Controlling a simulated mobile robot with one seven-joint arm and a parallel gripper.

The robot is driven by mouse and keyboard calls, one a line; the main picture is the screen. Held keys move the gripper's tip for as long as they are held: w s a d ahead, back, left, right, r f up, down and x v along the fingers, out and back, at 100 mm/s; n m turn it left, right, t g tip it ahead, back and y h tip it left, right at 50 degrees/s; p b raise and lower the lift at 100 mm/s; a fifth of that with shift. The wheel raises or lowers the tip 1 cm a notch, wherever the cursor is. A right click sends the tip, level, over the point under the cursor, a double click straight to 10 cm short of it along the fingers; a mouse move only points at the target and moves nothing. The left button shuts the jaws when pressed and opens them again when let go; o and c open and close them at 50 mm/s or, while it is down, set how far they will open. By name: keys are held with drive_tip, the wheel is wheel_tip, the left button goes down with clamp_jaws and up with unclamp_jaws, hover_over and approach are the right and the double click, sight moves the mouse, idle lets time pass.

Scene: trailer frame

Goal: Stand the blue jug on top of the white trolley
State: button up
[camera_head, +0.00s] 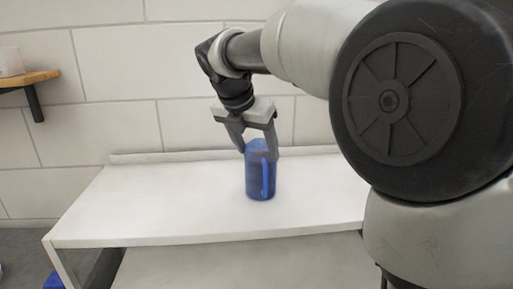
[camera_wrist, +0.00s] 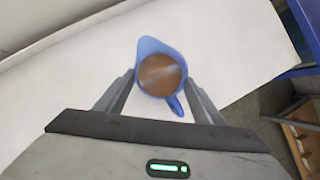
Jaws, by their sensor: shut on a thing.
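The blue jug (camera_head: 259,182) is upright at the white trolley's top (camera_head: 160,205), near the middle of its width. I cannot tell for sure whether its base touches the surface. My gripper (camera_head: 257,148) comes down from above and is shut on the jug's upper part. In the wrist view the jug (camera_wrist: 149,48) lies between my two fingers (camera_wrist: 158,95), with brown contents showing inside. Its handle points towards me.
The trolley top is clear around the jug, with a low raised lip at the back along a white block wall (camera_head: 120,70). A wooden shelf (camera_head: 30,79) with a pale cup is at the left. A blue frame and wooden item (camera_wrist: 300,135) stand beyond the trolley's edge in the wrist view.

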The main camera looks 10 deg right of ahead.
drive_tip(key=o, duration=2.1)
drive_tip(key=shift+c, duration=0.2)
drive_tip(key=p+v, duration=0.2)
drive_tip(key=v, duration=1)
drive_tip(key=s+d+f+m+y+p, duration=0.1)
drive_tip(key=s+d+f+m, duration=0.2)
drive_tip(key=s+m, duration=0.4)
drive_tip(key=s+d+f+m+y+p, duration=0.1)
drive_tip(key=s+d+f+m, duration=0.3)
drive_tip(key=m, duration=0.8)
drive_tip(key=s+d+f+m+y+p, duration=0.1)
drive_tip(key=s+d+f+m, duration=0.2)
drive_tip(key=s+f+m, duration=0.4)
drive_tip(key=s+m, duration=0.3)
drive_tip(key=s, duration=0.2)
drive_tip(key=shift+d+t, duration=0.2)
drive_tip(key=shift+t, duration=0.1)
